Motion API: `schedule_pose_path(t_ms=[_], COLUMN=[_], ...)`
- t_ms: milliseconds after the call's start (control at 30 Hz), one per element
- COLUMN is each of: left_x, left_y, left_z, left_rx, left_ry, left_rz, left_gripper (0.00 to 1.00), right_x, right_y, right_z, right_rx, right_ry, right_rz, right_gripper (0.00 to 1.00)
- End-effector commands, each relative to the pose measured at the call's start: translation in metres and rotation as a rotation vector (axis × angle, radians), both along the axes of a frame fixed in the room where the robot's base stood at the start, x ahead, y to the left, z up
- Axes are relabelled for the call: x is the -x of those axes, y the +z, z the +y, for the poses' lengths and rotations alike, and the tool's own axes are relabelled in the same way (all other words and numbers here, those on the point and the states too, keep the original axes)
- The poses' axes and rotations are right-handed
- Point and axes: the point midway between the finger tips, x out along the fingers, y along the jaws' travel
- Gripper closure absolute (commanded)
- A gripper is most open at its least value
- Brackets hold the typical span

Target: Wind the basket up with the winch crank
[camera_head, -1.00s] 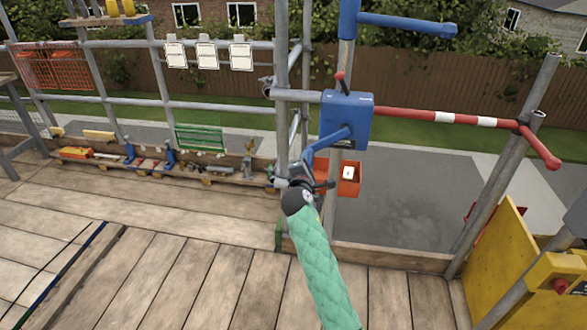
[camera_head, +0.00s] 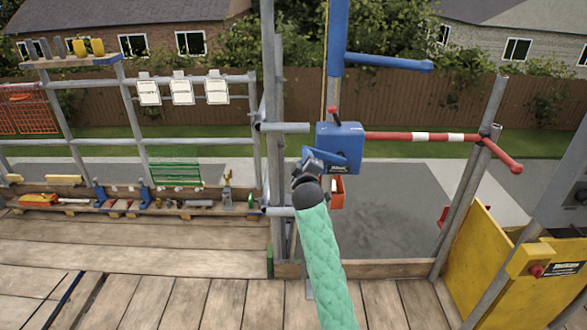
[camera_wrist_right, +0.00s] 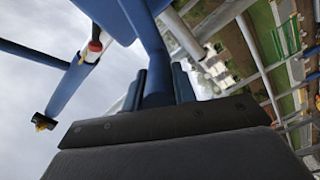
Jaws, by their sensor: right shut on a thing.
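The blue winch box (camera_head: 340,148) is fixed on an upright pole at the middle of the head view. Its blue crank arm (camera_head: 326,157) points left from the box. My right gripper (camera_head: 307,165), at the end of my green-sleeved arm, is shut on the crank handle, which it mostly hides. In the right wrist view a blue bar (camera_wrist_right: 155,75) runs between the dark fingers. My left gripper is not in view.
A red-and-white barrier bar (camera_head: 435,137) runs right from the winch. A blue jib arm (camera_head: 390,62) is above it. A yellow panel (camera_head: 487,262) stands at right. A low shelf with tools (camera_head: 150,203) lies at left. The plank deck (camera_head: 190,300) in front is clear.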

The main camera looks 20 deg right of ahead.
Motion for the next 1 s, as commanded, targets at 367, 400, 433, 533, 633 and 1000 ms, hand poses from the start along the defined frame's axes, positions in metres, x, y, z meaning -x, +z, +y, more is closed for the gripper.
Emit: schedule_pose_path(t_ms=[367, 400, 433, 533, 633, 1000], left_x=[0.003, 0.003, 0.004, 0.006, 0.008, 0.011], left_y=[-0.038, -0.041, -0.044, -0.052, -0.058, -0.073], left_z=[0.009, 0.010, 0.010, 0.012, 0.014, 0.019], left_rx=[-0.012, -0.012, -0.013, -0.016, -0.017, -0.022], left_ry=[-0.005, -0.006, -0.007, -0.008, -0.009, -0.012], left_rz=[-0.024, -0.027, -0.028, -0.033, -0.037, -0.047], left_gripper=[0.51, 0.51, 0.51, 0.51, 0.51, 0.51], right_x=[0.007, 0.008, 0.009, 0.011, 0.014, 0.020], right_y=[0.047, 0.050, 0.052, 0.060, 0.066, 0.077], right_z=[-0.027, -0.031, -0.033, -0.040, -0.048, -0.068], right_rx=[-0.339, -0.374, -0.400, -0.481, -0.553, -0.725], right_ry=[0.000, 0.000, -0.001, 0.000, 0.000, -0.001], right_rz=[-0.115, -0.127, -0.135, -0.161, -0.185, -0.240], right_gripper=[1.00, 1.00, 1.00, 1.00, 1.00, 1.00])
